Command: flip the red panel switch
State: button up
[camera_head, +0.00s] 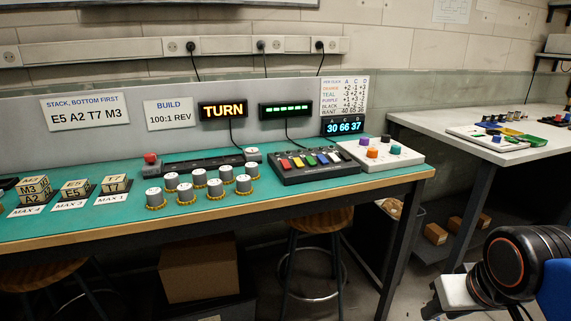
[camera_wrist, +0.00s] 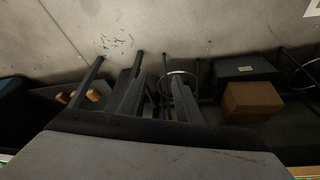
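The red panel switch (camera_head: 286,164) is the leftmost of a row of coloured switches on a dark sloped panel (camera_head: 318,174) at the right part of the green bench. Its tilt is too small to tell. My gripper (camera_wrist: 157,80) shows in the wrist view as two dark fingers with a clear gap between them, open and empty. It points at the floor area with stools and a box, away from the switch, which is not in the wrist view. The head view shows only part of my arm at the lower right, not the gripper.
A white box with coloured knobs (camera_head: 381,153) stands just right of the panel; grey knobs (camera_head: 215,188) stand to its left. A lit display (camera_head: 286,110) is behind it. Stools and a cardboard box (camera_head: 200,270) are under the bench (camera_head: 100,230). A second table (camera_head: 430,122) is at right.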

grip_shut()
dwell(1.6)
